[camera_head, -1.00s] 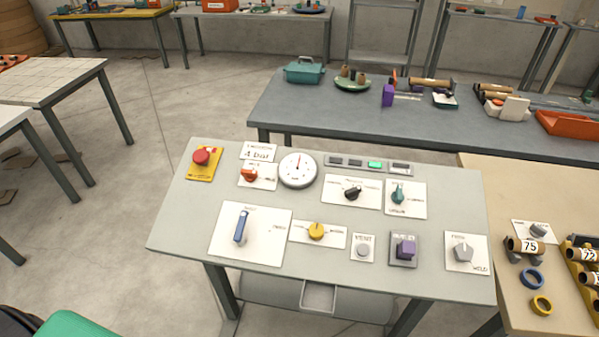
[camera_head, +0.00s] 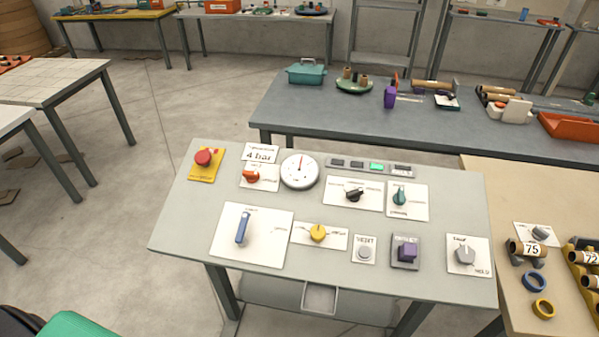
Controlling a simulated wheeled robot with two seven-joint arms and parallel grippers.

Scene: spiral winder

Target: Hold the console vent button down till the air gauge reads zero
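The console (camera_head: 190,225) is a pale grey panel on dark legs in the middle of the head view. The vent button (camera_head: 364,253) is a small grey round button on a white plate near the console's front edge, with nothing touching it. The air gauge (camera_head: 299,171) is a round white dial at the console's back, its needle pointing about straight up; its numbers are too small to read. A card reading "4 bar" (camera_head: 260,153) stands left of the gauge. Neither of my grippers is in view.
Around the button are a yellow knob (camera_head: 318,232), a purple square button (camera_head: 407,251), a grey knob (camera_head: 465,254) and a blue lever (camera_head: 242,229). A red mushroom button (camera_head: 204,157) is at the back left. A grey bench (camera_head: 330,121) stands behind; a beige table (camera_head: 500,200) adjoins at right.

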